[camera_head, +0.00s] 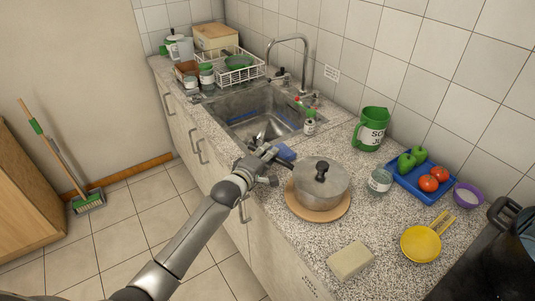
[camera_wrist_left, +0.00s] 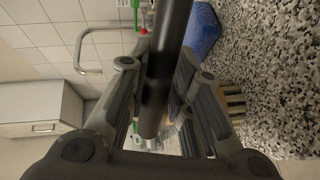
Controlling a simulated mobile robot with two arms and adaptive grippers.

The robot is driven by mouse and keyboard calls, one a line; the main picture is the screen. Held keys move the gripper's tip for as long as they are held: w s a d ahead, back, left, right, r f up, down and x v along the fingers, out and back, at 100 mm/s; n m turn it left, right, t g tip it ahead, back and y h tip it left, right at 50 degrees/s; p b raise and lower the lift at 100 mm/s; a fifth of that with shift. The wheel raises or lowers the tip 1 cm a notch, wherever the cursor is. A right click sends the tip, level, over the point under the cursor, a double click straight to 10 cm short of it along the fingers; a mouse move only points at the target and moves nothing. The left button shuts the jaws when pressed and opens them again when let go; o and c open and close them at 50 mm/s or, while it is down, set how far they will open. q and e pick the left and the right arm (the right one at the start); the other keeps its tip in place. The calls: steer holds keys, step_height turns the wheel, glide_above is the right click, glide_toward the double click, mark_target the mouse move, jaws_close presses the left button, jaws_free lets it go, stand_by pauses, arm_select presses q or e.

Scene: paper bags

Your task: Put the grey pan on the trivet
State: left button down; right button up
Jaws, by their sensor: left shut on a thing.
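The grey pan (camera_head: 319,190), with a lid and dark knob, is upright over the round wooden trivet (camera_head: 318,217) on the counter. The trivet's rim shows around its lower edge; I cannot tell for sure whether the base touches it. My left gripper (camera_head: 268,158) is left of the pan, near the sink's front corner. In the left wrist view its fingers are shut around a dark rod-like handle (camera_wrist_left: 167,65), which appears to be the pan's. The handle's join to the pan is hidden. My right gripper is not in view.
A blue thing (camera_head: 286,153) lies close behind my gripper. A glass jar (camera_head: 380,181), blue tray (camera_head: 427,194) of vegetables and green jug (camera_head: 371,130) stand right of the pan. A pale block (camera_head: 350,260) and yellow pan (camera_head: 420,244) lie in front. The sink (camera_head: 235,102) is behind.

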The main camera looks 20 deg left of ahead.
arm_select(q)
steer(key=shift+r, duration=0.15)
steer(key=c, duration=1.7)
jaws_free()
steer(key=shift+f, duration=0.3)
steer(key=o, duration=0.4)
steer(key=shift+s, duration=0.1)
steer(key=shift+r, duration=0.2)
steer(key=shift+s, duration=0.65)
steer(key=b+v, duration=0.1)
steer(key=v, duration=0.9)
steer(key=shift+s+a, duration=0.2)
steer(key=shift+s, duration=0.1)
steer(key=shift+r, duration=0.15)
